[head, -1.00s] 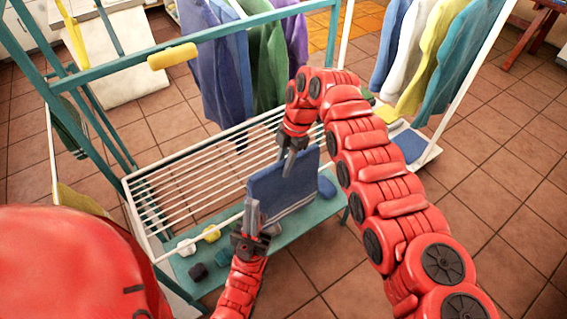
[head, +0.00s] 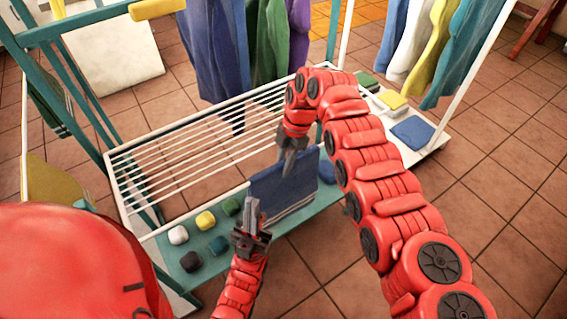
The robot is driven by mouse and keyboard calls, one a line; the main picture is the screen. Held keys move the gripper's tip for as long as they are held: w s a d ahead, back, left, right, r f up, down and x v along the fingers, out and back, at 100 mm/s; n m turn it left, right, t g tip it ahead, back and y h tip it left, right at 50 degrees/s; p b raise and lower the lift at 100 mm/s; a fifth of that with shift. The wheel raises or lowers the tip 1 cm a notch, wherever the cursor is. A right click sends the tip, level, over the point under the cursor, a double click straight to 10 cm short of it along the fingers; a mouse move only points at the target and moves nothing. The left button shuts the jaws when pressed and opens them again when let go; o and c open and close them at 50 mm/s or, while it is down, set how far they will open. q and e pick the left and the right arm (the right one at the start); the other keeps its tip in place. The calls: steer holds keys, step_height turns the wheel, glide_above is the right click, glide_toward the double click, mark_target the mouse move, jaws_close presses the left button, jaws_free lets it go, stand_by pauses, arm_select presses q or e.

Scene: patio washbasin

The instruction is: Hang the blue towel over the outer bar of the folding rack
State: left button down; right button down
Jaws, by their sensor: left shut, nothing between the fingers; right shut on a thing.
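The blue towel (head: 294,196) is at the near side of the white folding rack (head: 152,172), in line with its outer bar (head: 208,205). Whether cloth lies behind the bar is hidden. My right gripper (head: 287,168) comes from above and is shut on the towel near the middle of its upper part. My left gripper (head: 251,210) is shut and empty, beside the towel's left edge, just below the bar's line.
Below the rack is a teal shelf (head: 222,262) with several small white, yellow, green and dark lumps. A teal frame (head: 85,110) stands at left, and hanging garments (head: 215,60) are behind. A low white shelf (head: 428,150) is at right. Tiled floor is clear at lower right.

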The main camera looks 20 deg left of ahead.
steer(key=shift+f, duration=0.4)
steer(key=shift+r, duration=0.1)
steer(key=c, duration=0.6)
jaws_free()
step_height(320, 180, up, 9)
steer(key=shift+p, duration=0.65)
